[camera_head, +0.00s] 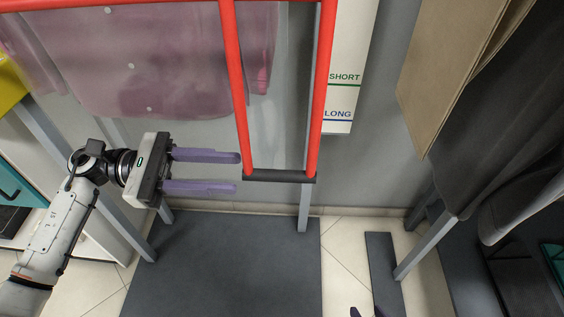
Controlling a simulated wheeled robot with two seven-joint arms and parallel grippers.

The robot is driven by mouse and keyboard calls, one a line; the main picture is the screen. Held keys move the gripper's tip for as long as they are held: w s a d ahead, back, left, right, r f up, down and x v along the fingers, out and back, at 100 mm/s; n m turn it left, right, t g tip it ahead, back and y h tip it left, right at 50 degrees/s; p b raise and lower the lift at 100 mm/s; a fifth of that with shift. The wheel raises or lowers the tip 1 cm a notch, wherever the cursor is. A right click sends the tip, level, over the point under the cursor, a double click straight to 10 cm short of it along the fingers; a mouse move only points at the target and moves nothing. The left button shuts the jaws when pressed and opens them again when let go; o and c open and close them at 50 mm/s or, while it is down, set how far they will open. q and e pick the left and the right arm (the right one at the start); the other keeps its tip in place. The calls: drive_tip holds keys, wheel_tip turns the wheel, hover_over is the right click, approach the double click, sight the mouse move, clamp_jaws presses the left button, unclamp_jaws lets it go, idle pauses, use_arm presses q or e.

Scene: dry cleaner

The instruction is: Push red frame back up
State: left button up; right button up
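The red frame (233,82) hangs down in the upper middle, with two red side bars joined by a dark bottom bar (279,175). My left gripper (239,172) reaches in from the left with its purple fingers apart. Its fingertips are close to the left end of the dark bar, and nothing is between them. I cannot tell whether the upper finger touches the frame.
A SHORT/LONG sign (341,98) is on the wall to the right. Dark clothes and a tan bag (447,65) hang at the right. A grey mat (225,265) lies on the tiled floor below.

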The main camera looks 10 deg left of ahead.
use_arm(q)
drive_tip(key=p, duration=0.2)
approach(306, 177)
drive_tip(key=d, duration=0.3)
drive_tip(key=w+d, duration=0.1)
drive_tip(key=shift+d+f, duration=0.2)
drive_tip(key=shift+f, duration=0.2)
drive_tip(key=shift+w+d+f, duration=0.1)
drive_tip(key=shift+w+d, duration=0.05)
drive_tip(key=shift+d, duration=0.45)
clamp_jaws()
